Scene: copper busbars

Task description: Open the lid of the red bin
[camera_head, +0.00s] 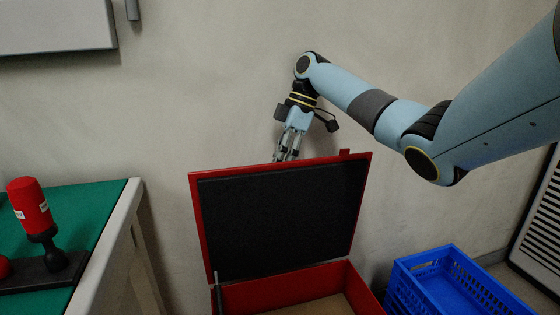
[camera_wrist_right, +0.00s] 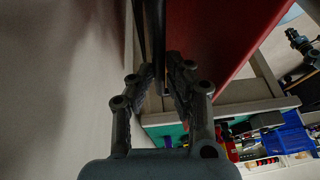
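The red bin (camera_head: 290,303) stands at the lower middle of the head view. Its lid (camera_head: 280,220) is raised, standing nearly upright with a slight tilt, its dark inner face towards me. My right gripper (camera_head: 285,157) is behind the lid's top edge, pointing down, its fingertips hidden by the lid. In the right wrist view, the gripper's fingers (camera_wrist_right: 159,66) stand on both sides of a narrow dark bar. Whether they touch it is unclear. The lid's red outer side (camera_wrist_right: 220,35) lies just right of them. My left gripper is not in view.
A blue crate (camera_head: 445,285) stands right of the bin. A green-topped table (camera_head: 100,205) with a red and black object (camera_head: 32,208) is at the left. The wall is close behind the lid and my right gripper. A grey ribbed unit (camera_head: 542,225) is at the far right.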

